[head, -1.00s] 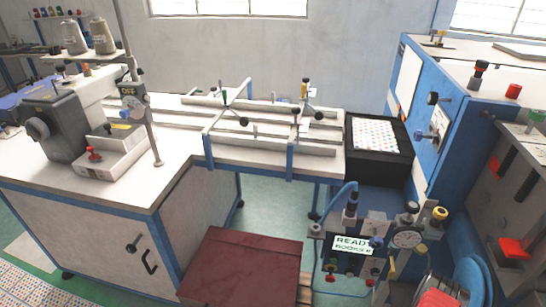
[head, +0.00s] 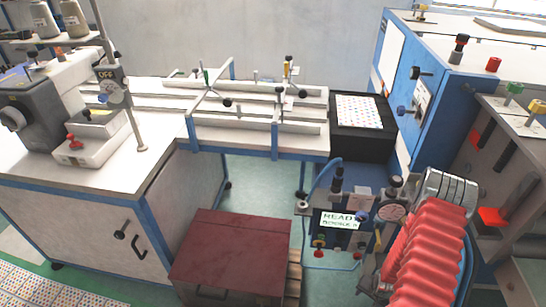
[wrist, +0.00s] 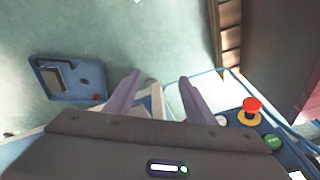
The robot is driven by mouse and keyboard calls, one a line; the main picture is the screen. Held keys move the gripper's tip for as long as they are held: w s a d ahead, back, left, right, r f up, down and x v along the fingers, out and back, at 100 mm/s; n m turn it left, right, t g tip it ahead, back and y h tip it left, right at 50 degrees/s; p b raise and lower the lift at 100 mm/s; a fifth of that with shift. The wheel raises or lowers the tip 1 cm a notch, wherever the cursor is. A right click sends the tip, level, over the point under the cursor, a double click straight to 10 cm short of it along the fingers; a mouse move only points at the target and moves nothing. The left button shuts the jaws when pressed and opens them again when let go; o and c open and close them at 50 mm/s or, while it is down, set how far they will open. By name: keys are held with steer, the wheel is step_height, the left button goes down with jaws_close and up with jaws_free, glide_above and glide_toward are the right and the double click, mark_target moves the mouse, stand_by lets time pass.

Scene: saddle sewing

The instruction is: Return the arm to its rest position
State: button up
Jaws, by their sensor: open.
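My gripper (wrist: 159,80) shows in the wrist view with its two purple fingers spread apart. Nothing is held between the fingertips. A pale panel edge and a beige strip show beyond them, apart from the fingers as far as I can tell. In the head view, a red ribbed sleeve with a silver cuff at its top, seemingly part of my arm, stands at the lower right. My gripper cannot be made out there.
A red button (wrist: 252,104) on a blue panel shows in the wrist view, with a blue device (wrist: 68,78) over green floor. In the head view, a dark red chest (head: 232,255), the white sewing bench (head: 165,150) and a blue cabinet (head: 450,85) surround the floor gap.

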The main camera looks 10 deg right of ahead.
steer(key=a+r+n+g, duration=0.15)
steer(key=a+r, duration=0.25)
steer(key=r, duration=1.1)
steer(key=a+r+n+g, duration=0.1)
steer(key=a+r+n, duration=0.25)
steer(key=r, duration=1.05)
steer(key=s+a+r+n+t, duration=0.1)
steer(key=s+a+r+t, duration=0.1)
steer(key=a+r, duration=0.4)
steer(key=s+a+r+n+t, duration=0.1)
steer(key=s+a+r, duration=0.3)
steer(key=r, duration=1.1)
steer(key=s+a+r+n+t, duration=0.1)
steer(key=s+a+r+t, duration=0.1)
steer(key=s+a+r, duration=0.2)
steer(key=a+r, duration=0.3)
steer(key=r, duration=0.4)
steer(key=shift+a+n+t+y, duration=0.35)
steer(key=shift+a+n+y, duration=0.05)
